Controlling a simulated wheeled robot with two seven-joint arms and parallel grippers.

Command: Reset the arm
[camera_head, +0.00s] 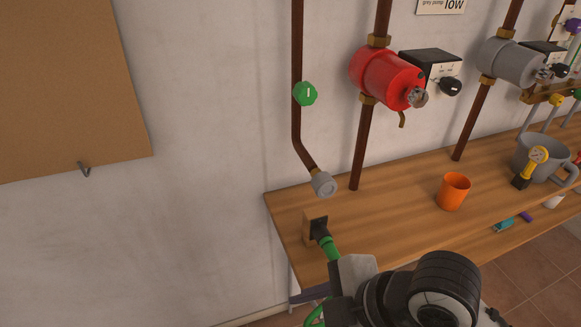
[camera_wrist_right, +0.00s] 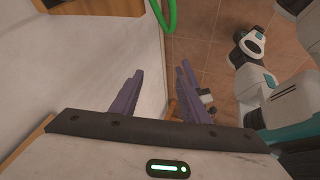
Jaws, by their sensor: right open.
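My right arm (camera_head: 430,295) reaches in from the bottom of the head view. Its gripper (camera_wrist_right: 163,72) shows two purple fingers standing apart in the right wrist view, with nothing between them. In the head view part of a finger (camera_head: 308,297) shows below the table's left end. A green hose (camera_head: 329,247) with a black end sits at a small wooden block (camera_head: 311,226) on the table's left end. A green loop (camera_wrist_right: 167,14) shows beyond the fingers in the wrist view. My left gripper is not in view.
The wooden table (camera_head: 400,220) holds an orange cup (camera_head: 453,191) and a grey pot (camera_head: 536,160). Above hang a green valve (camera_head: 305,94), a grey pipe end (camera_head: 323,184), a red pump (camera_head: 383,76) and a grey pump (camera_head: 508,62). The wall at left is clear below the corkboard (camera_head: 65,85).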

